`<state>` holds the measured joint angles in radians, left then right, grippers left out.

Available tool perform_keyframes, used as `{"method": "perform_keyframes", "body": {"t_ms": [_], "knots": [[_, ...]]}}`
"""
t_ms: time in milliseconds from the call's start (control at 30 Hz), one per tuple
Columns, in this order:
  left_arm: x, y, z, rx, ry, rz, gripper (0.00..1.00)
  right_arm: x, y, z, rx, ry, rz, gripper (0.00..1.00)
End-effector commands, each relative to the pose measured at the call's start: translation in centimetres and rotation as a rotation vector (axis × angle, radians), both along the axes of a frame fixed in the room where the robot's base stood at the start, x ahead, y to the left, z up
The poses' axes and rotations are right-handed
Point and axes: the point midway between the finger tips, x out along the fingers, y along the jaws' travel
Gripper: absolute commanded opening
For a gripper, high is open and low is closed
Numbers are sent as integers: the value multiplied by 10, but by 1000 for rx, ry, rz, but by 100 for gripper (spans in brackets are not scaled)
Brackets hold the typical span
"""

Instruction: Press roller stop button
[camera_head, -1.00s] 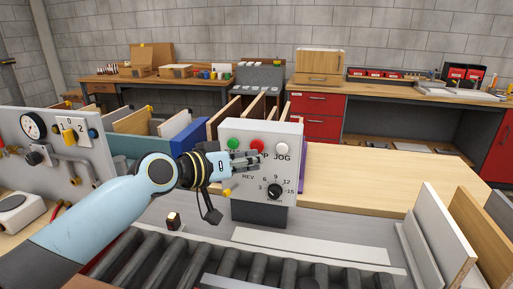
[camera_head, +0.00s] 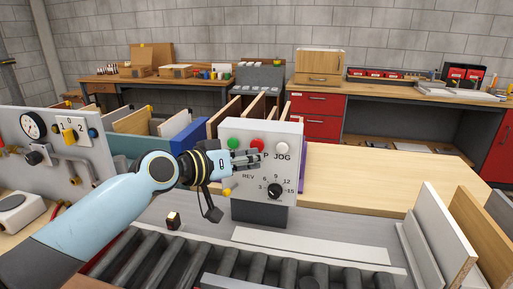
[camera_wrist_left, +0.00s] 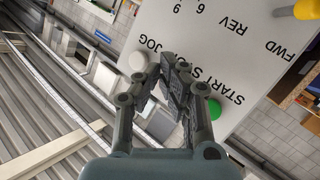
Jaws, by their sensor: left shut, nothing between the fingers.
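The roller control box (camera_head: 286,165) is light grey with a dark base. On its face sit a green button (camera_head: 233,143), a red button (camera_head: 257,145) and a white button (camera_head: 282,149). My left gripper (camera_head: 258,159) is shut and empty, its fingers in front of the box just below the red button, covering part of the lettering. In the left wrist view my left gripper (camera_wrist_left: 178,65) reaches toward the panel between the white button (camera_wrist_left: 138,61) and the green button (camera_wrist_left: 214,109); the red button is hidden there behind the fingers. I cannot tell if the fingertips touch the panel. My right gripper is not in view.
Below the buttons are a black speed dial (camera_head: 274,191) and a yellow lever (camera_head: 227,191). Dark rollers (camera_head: 200,262) run along the front. Upright boards (camera_head: 440,235) stand at the right. A wooden table (camera_head: 385,180) lies behind the box.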

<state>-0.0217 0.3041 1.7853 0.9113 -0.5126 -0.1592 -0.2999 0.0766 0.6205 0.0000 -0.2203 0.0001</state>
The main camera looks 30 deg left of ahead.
Motion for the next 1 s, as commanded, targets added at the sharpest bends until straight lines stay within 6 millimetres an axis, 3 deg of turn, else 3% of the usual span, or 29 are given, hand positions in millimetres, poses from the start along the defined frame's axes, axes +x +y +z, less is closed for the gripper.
{"method": "perform_keyframes", "body": {"t_ms": [1000], "knots": [[10,3,-1,0,1,0,0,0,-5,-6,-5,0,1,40]]}}
